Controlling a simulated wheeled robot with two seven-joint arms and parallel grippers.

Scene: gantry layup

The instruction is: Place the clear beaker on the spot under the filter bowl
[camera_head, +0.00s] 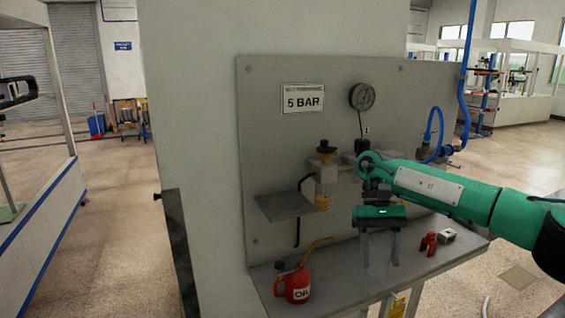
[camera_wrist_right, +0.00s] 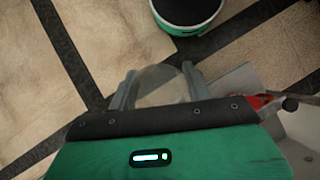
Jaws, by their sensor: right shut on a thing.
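My right gripper (camera_head: 380,250) points down above the right part of the grey bench (camera_head: 345,283). Its fingers are shut on the clear beaker (camera_wrist_right: 160,84), a see-through round shape between the fingertips in the right wrist view. In the head view the beaker is hard to make out. The filter bowl (camera_head: 322,202) is small and yellow, at the lower end of the filter unit on the grey panel. It is left of my right gripper and a little higher. I cannot make out a marked spot under it.
A red oil can (camera_head: 297,286) with a long spout stands at the bench's left front. A grey shelf (camera_head: 282,206) juts out left of the bowl. A red part (camera_head: 428,243) and a pale block (camera_head: 447,235) lie on the right. The middle of the bench looks clear.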

